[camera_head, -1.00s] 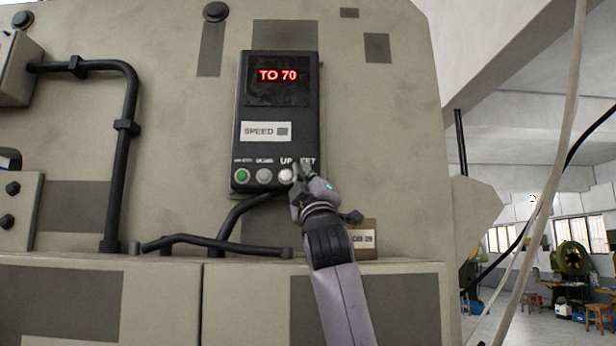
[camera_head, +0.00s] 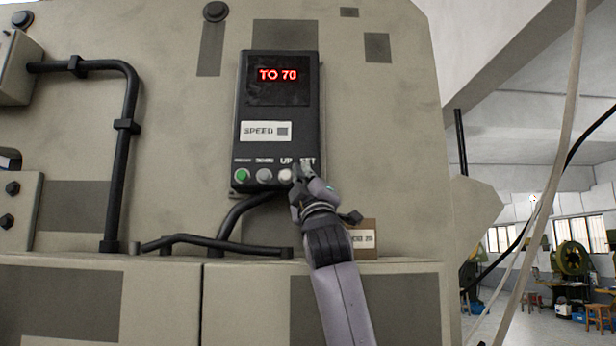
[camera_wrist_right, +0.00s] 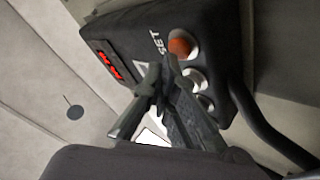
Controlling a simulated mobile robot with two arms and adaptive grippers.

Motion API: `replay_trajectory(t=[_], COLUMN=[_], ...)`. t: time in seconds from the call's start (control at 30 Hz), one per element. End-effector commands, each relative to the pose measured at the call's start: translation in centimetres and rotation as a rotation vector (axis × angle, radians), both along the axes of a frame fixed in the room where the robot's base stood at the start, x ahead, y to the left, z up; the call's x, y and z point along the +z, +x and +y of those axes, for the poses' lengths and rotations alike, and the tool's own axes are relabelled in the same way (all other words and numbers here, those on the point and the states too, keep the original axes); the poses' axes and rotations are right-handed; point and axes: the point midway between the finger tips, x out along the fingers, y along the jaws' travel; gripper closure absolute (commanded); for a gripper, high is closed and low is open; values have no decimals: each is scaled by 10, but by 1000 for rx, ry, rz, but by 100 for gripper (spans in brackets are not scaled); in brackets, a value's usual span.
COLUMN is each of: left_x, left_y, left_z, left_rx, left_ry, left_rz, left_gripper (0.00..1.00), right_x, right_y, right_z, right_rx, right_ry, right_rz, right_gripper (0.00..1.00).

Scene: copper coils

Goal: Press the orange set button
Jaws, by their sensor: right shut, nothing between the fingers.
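The black control box (camera_head: 277,115) hangs on the machine and its red display reads "TO 70". The orange set button (camera_wrist_right: 181,43) shows in the right wrist view, beside the "SET" label. In the head view my right gripper hides that button. My right gripper (camera_head: 301,172) is shut and empty, at the lower right of the box just below the "SET" label. In the right wrist view its fingertips (camera_wrist_right: 162,68) are close to the orange button; I cannot tell whether they touch it. My left gripper is not in view.
A green button (camera_head: 242,175), a grey button (camera_head: 264,175) and a white button (camera_head: 286,175) sit in a row left of my gripper. A black cable (camera_head: 240,217) runs below the box. A small labelled plate (camera_head: 362,239) is right of my wrist.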

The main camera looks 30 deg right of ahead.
Motion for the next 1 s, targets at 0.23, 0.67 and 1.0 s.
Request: replay_trajectory(t=[0.23, 0.67, 1.0], left_x=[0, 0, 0], left_y=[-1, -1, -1], left_z=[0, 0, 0], left_rx=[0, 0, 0], left_ry=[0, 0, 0], left_rz=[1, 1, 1], left_gripper=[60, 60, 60], right_x=[0, 0, 0], right_y=[1, 6, 8], right_z=[-1, -4, -6], right_rx=[0, 0, 0], right_ry=[0, 0, 0], right_rz=[-1, 0, 0], right_gripper=[100, 100, 100])
